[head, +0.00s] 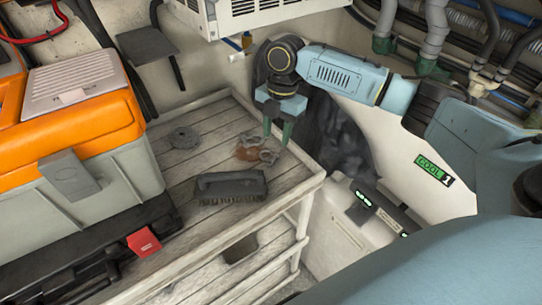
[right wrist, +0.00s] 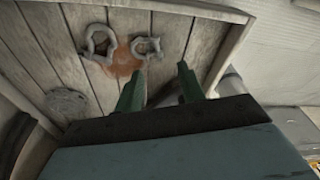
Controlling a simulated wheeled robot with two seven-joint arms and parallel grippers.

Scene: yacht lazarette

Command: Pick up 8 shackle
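Two grey metal shackles lie on the slatted wooden shelf, on and beside a rusty orange stain. In the head view one shackle (head: 268,156) is at the right of the stain and the other (head: 248,140) is behind it to the left. The right wrist view shows one shackle (right wrist: 146,47) just beyond my fingertips and the other (right wrist: 100,42) to its left. My right gripper (head: 278,133) hangs over the shelf close to the shackles, fingers pointing down. Its two green fingers (right wrist: 160,82) are apart with nothing between them. My left gripper does not show.
A dark brush (head: 230,186) lies on the shelf (head: 185,165) in front of the shackles. A round grey disc (head: 184,138) lies at the back left. An orange and grey toolbox (head: 115,180) stands at left. A white box (head: 240,15) hangs above.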

